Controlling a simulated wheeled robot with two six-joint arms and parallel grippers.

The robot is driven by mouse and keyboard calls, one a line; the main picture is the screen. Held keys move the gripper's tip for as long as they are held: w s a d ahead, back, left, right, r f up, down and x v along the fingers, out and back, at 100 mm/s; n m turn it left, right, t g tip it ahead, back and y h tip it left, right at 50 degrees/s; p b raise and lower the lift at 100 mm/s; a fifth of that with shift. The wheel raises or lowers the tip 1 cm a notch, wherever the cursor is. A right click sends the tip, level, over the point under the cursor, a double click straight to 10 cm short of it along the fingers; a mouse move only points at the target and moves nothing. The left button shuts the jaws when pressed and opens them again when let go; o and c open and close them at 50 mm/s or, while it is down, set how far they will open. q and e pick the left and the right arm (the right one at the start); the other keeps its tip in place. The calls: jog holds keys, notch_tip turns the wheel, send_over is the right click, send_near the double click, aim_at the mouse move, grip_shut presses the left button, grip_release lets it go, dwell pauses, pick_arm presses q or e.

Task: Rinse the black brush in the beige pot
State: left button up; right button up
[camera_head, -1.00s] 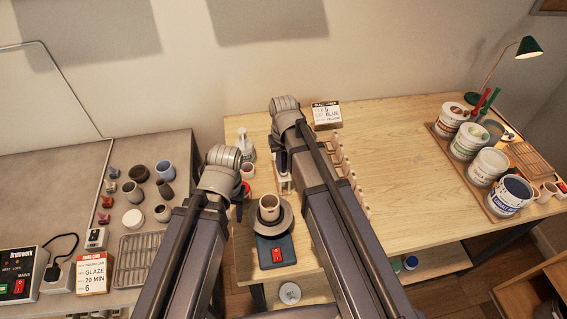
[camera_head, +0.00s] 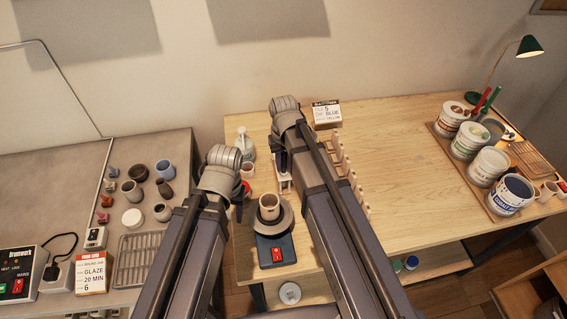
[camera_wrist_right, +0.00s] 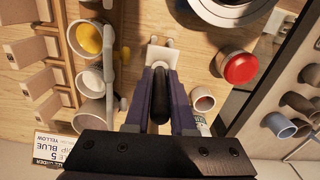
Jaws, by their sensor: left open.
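The black brush (camera_wrist_right: 158,95) shows as a dark handle between the fingers of my right gripper (camera_wrist_right: 159,78) in the right wrist view. The fingers appear closed against its sides. Below its far end is a small white stand (camera_wrist_right: 160,55), partly hidden. In the head view my right gripper (camera_head: 284,165) is low over the wooden table, largely hidden by its arm.
Paint buckets (camera_head: 489,165) stand far right; the table's middle is clear.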

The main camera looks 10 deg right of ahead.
jog(key=o, duration=0.4)
jog(key=shift+o, duration=0.2)
notch_tip(320, 180, up, 8)
jog(key=p, duration=0.8)
jog(key=shift+f, duration=0.1)
jog(key=shift+f, duration=0.1)
